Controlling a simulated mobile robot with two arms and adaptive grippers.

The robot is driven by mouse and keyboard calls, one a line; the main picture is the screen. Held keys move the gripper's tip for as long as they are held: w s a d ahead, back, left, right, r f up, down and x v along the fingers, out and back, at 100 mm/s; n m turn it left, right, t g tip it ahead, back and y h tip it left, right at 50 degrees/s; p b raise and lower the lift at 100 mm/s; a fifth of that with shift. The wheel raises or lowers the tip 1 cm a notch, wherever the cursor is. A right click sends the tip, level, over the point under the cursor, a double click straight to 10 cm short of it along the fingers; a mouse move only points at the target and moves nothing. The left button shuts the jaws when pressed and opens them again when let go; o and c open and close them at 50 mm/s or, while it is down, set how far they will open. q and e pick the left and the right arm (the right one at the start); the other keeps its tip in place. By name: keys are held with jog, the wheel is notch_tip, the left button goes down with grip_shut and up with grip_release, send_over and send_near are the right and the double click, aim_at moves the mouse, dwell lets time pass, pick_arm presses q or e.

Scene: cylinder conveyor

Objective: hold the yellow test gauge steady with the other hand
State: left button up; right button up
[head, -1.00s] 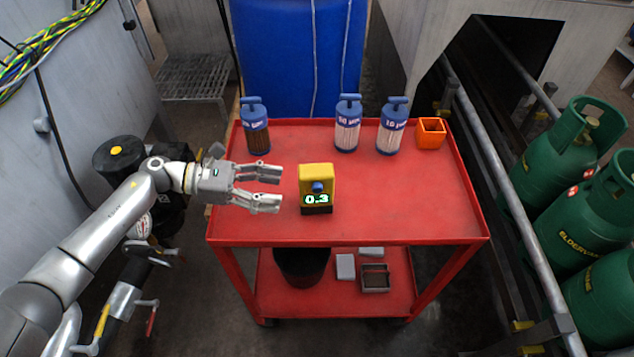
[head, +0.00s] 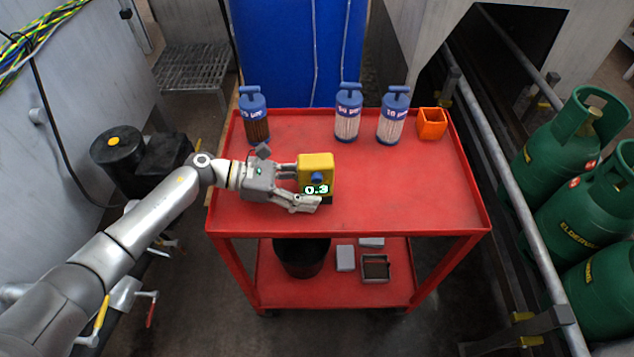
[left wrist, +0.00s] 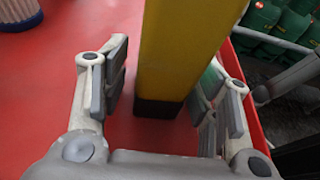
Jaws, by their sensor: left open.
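The yellow test gauge (head: 316,165) stands upright on the red cart top, its display reading 0.3. My left gripper (head: 306,184) is at the gauge's left side, with its fingers reaching around it. In the left wrist view the gauge (left wrist: 182,55) stands between the two open fingers of the gripper (left wrist: 160,95). A gap shows on the left finger's side; the right finger is closer, and I cannot tell whether it touches. My right gripper is not in view.
Three blue-capped filter cartridges (head: 254,117) (head: 348,113) (head: 392,116) and an orange open box (head: 432,124) stand along the back of the red cart (head: 400,205). The cart's right and front areas are clear. Green gas cylinders (head: 568,140) stand behind a rail at right.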

pick_arm(q)
jog(key=shift+d+f, duration=0.1)
jog(key=shift+d, duration=0.35)
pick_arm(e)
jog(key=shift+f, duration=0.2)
pick_arm(q)
jog(key=c, duration=1.1)
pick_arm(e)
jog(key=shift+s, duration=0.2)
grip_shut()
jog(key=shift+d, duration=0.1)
